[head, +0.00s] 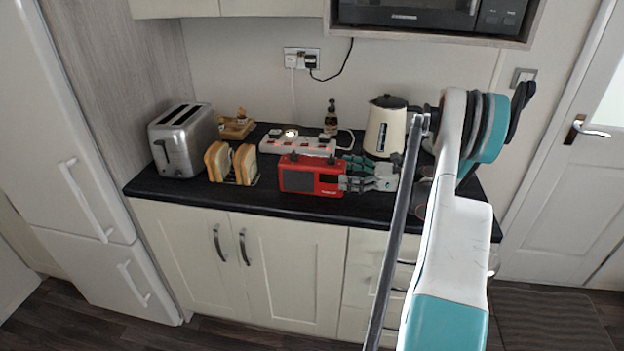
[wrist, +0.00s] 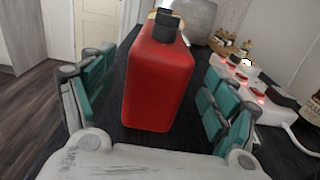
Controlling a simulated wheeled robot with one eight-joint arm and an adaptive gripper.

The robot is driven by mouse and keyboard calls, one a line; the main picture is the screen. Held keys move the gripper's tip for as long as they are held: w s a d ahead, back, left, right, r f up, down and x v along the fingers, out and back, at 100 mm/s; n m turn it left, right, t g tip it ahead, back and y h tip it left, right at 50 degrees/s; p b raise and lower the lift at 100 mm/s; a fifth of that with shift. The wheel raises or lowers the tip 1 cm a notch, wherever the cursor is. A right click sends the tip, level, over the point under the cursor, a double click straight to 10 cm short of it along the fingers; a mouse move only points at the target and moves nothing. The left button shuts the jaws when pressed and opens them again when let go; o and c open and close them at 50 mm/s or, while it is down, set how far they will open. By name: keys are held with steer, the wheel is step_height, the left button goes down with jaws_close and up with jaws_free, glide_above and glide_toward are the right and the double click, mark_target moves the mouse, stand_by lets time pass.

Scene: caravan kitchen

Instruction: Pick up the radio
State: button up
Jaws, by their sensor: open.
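The red radio (head: 311,177) stands upright on the dark worktop, near its front edge, with a grey speaker panel on its front. In the wrist view the red radio (wrist: 158,80) stands between the two open fingers, its narrow end facing the camera. My gripper (head: 356,174) reaches in from the right, low over the worktop, at the radio's right end. In the wrist view my gripper (wrist: 158,97) has teal pads on both sides of the radio, with visible gaps on each side. The far end of the radio is hidden in the wrist view.
A toast rack with bread (head: 232,162) stands just left of the radio, and a toaster (head: 184,140) beyond it. A white power strip (head: 298,144) lies behind the radio. A cream kettle (head: 385,127) and dark bottle (head: 331,116) stand at the back.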

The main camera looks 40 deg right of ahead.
mark_target(327, 171)
steer(key=shift+f+b+x, duration=0.15)
steer(key=shift+b+x, duration=0.4)
steer(key=shift+x, duration=1)
steer(key=shift+f+b+x, duration=0.1)
steer(key=shift+b+x, duration=0.4)
steer(key=shift+x, duration=1.1)
steer(key=shift+s+r, duration=0.1)
steer(key=c, duration=1.7)
